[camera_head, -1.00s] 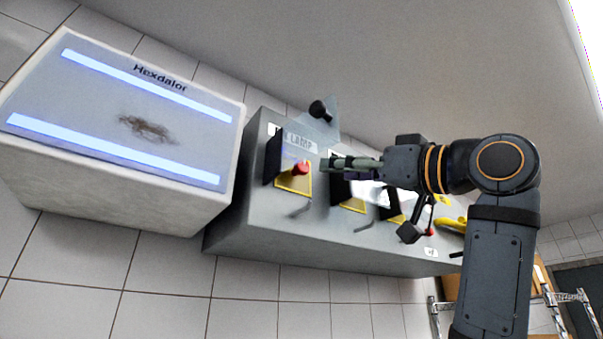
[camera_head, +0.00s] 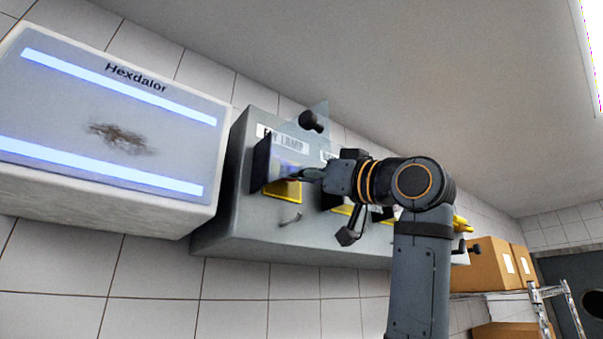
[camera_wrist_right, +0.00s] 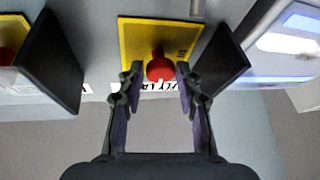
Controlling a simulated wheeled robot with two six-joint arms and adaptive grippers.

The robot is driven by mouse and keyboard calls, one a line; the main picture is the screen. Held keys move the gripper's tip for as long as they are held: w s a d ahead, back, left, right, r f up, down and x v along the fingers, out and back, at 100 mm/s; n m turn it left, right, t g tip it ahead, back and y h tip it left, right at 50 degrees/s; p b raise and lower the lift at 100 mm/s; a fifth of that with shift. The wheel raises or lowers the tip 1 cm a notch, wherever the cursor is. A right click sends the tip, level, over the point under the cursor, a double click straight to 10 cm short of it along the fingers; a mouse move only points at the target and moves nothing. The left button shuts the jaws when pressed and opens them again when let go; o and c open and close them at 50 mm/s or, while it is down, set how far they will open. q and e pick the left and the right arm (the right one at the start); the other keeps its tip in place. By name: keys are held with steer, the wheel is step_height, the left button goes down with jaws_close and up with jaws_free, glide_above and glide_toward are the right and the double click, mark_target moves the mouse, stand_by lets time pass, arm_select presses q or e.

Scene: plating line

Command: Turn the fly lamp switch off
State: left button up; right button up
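The fly lamp switch is a red knob (camera_wrist_right: 160,68) on a yellow plate (camera_wrist_right: 185,38), seen in the right wrist view. In the head view its yellow plate (camera_head: 286,191) shows below the partly covered "FLY LAMP" label (camera_head: 283,138), and the knob is hidden by my gripper. My right gripper (camera_head: 300,173) is at this switch. In the right wrist view its open fingertips (camera_wrist_right: 158,80) stand on either side of the red knob, with a narrow gap visible at each side. My left gripper is in neither view.
The grey switch box (camera_head: 232,215) carries more switches to the right, partly behind my arm. Dark flaps (camera_wrist_right: 50,62) stand out beside the switches. A clear piece with a black knob (camera_head: 311,121) sits on top. The Hexdalor fly lamp (camera_head: 120,215) hangs at left, its strips lit.

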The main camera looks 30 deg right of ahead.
jaws_close()
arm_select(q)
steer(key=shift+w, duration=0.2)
arm_select(e)
steer(key=shift+w+n, duration=0.1)
steer(key=shift+n, duration=0.3)
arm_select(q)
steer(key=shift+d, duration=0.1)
arm_select(e)
steer(key=shift+d+r+n+g+y, duration=0.1)
steer(key=shift+r+n+g+y, duration=0.15)
steer(key=shift+n+g, duration=1.7)
steer(key=shift+d+r+n+g+y, duration=0.1)
steer(key=shift+r+n+g+y, duration=0.15)
steer(key=shift+n, duration=3.35)
steer(key=shift+d+r+n+g+y, duration=0.15)
steer(key=shift+n+g, duration=1.05)
steer(key=shift+n, duration=1.55)
steer(key=shift+a+n, duration=0.1)
steer(key=shift+n, duration=0.3)
steer(key=o, duration=0.5)
jaws_free()
steer(key=shift+o, duration=0.2)
